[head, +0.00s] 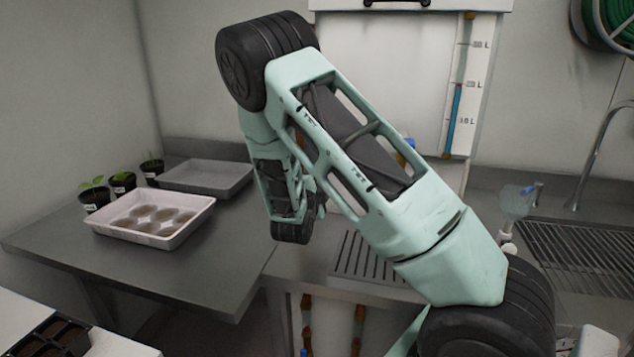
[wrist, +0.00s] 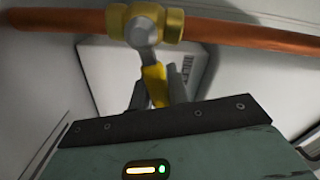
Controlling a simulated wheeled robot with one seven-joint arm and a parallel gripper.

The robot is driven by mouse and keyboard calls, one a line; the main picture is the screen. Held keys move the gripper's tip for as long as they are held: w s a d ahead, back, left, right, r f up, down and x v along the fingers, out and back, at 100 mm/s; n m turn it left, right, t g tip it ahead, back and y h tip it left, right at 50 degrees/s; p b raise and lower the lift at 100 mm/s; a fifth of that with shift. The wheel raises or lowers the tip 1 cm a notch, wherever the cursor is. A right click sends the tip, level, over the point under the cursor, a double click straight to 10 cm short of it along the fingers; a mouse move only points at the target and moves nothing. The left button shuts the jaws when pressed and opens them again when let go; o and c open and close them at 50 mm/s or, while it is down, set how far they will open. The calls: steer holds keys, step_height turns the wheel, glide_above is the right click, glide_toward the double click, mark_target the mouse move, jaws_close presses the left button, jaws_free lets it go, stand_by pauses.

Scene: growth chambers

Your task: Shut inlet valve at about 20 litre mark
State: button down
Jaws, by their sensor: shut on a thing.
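The inlet valve is a brass body (wrist: 145,22) on a horizontal copper-orange pipe (wrist: 60,20) in the wrist view. Its yellow lever (wrist: 155,84) points down towards me, roughly crosswise to the pipe in the picture. My gripper (wrist: 158,92) is shut on this lever, with one grey finger on each side. The head view hides the gripper and this valve behind my arm. The level gauge (head: 459,100) at the upper right of the head view has a blue column (head: 454,120). Its top stands about level with the middle mark, which looks like 20 L.
A grey bench (head: 190,262) at left holds a white tray (head: 190,235) with round pellets, a grey tray (head: 235,180) and small potted seedlings. A green hose reel (head: 606,22) hangs upper right.

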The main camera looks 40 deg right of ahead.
steer(key=f+m, duration=0.1)
steer(key=m, duration=0.2)
steer(key=shift+s+f+m, duration=0.1)
steer(key=shift+f+m, duration=0.3)
steer(key=c, duration=1.3)
jaws_free()
steer(key=shift+c, duration=0.2)
steer(key=b+v, duration=0.2)
steer(key=v, duration=1.5)
steer(key=shift+s, duration=0.2)
steer(key=shift+a, duration=0.1)
